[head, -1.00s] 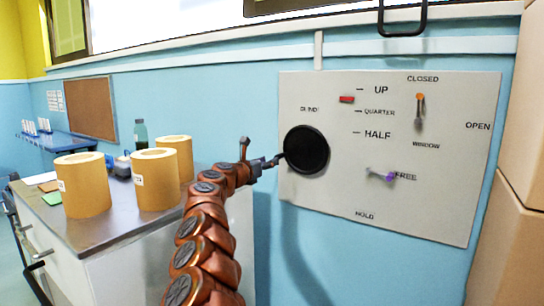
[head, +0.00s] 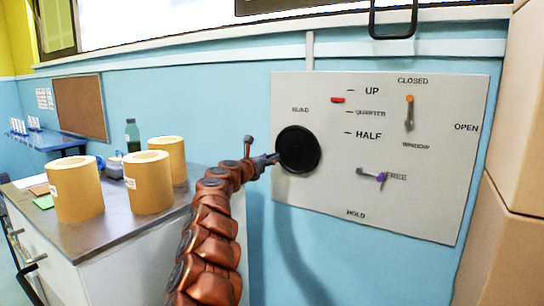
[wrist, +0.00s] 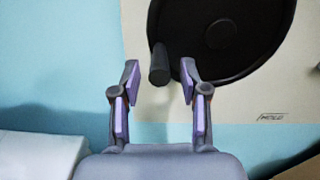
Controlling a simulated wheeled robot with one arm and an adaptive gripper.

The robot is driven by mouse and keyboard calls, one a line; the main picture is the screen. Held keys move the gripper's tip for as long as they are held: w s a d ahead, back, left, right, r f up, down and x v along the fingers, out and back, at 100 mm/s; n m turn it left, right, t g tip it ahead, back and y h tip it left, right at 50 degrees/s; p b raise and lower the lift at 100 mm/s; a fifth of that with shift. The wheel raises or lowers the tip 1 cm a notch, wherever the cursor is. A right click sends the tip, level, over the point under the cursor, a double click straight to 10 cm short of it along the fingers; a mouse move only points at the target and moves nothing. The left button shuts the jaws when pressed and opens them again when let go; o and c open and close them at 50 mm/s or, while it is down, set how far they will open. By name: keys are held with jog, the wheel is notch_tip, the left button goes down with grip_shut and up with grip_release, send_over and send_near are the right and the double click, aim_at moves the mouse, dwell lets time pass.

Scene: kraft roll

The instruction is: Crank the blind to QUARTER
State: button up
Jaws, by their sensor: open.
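The blind's crank is a round black disc (head: 298,149) on a pale wall panel (head: 300,190). In the wrist view the disc (wrist: 222,35) has a dark knob (wrist: 160,65) standing out near its lower left edge. My gripper (head: 275,158) is at the disc's left edge in the head view. In the wrist view my gripper (wrist: 158,80) is open, with the knob between or just beyond its fingertips; contact is not clear. The red marker (head: 338,100) sits between the UP and QUARTER marks.
An orange-tipped lever (head: 409,112) points up toward CLOSED. Kraft rolls (head: 149,182) stand on a counter (head: 110,232) to the left. Stacked cardboard boxes (head: 505,220) stand close on the right.

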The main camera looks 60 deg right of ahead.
jog(key=shift+d+r+p, duration=0.25)
jog(key=shift+d+p, duration=0.1)
jog(key=shift+d, duration=0.45)
jog(key=shift+d+f, duration=0.2)
jog(key=shift+d, duration=0.2)
grip_shut()
